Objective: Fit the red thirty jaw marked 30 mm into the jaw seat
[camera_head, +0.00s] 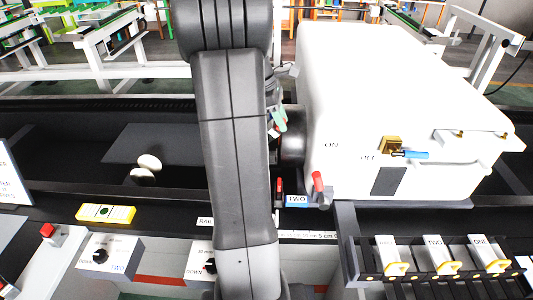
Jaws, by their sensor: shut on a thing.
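My own grey arm link stands upright across the middle of the view and hides most of what lies behind it. My gripper's fingers cannot be made out. A small patch of teal and red (277,122) shows just right of the arm, beside a dark round part (292,137) on the white machine's left side. I cannot tell whether this patch is part of my gripper or a thing in it. No marking of 30 mm can be read. The red thirty jaw and the jaw seat cannot be told for certain.
A large white machine housing (390,85) stands right of my arm, with ON and OFF marks and a blue-handled lever (410,154). Red-tipped posts (318,181) flank a TWO label (297,200). Numbered white pieces stand in a black rack (440,275). A yellow level (106,213) lies left.

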